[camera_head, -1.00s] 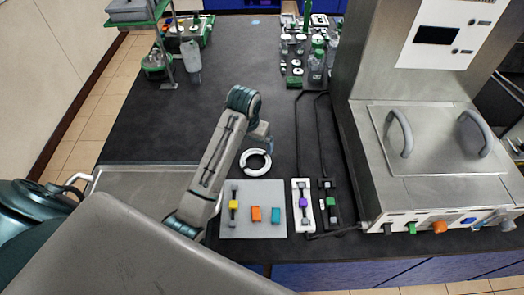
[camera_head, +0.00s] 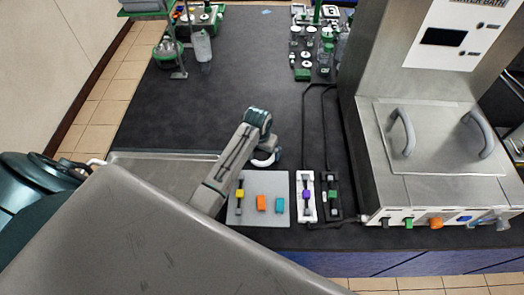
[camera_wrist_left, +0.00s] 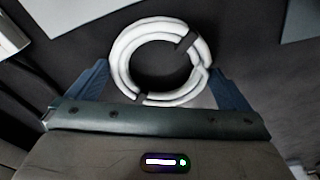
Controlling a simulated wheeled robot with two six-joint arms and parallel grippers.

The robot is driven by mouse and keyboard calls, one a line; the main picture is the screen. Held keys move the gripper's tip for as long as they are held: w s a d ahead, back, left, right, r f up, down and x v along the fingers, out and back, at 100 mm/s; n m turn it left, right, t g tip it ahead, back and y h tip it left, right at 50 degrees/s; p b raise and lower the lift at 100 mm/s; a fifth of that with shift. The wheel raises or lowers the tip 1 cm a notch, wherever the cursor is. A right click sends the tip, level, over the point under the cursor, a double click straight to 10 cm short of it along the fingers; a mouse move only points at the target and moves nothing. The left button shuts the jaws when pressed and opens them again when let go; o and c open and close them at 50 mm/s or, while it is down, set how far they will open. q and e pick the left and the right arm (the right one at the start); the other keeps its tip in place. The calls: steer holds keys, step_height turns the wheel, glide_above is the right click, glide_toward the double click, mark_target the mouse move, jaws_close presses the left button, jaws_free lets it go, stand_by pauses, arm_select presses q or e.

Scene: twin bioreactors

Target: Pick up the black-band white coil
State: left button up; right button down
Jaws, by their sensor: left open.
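The white coil with black bands (camera_wrist_left: 124,52) lies on the dark bench top. In the wrist view it is a ring of stacked loops between and just beyond my left gripper's two blue fingers. My left gripper (camera_wrist_left: 160,85) is open, with one finger on each side of the coil; I cannot tell whether they touch it. In the head view my left arm hides most of the coil, and only its lower edge (camera_head: 264,162) shows under the gripper (camera_head: 272,155). My right gripper is not in view.
A grey mat (camera_head: 275,213) with yellow, orange and teal blocks lies in front of the coil. White and black holders (camera_head: 306,213) stand beside it. A steel water bath (camera_head: 430,150) is at the right.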

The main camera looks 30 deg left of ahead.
arm_select(q)
steer(key=c, duration=0.7)
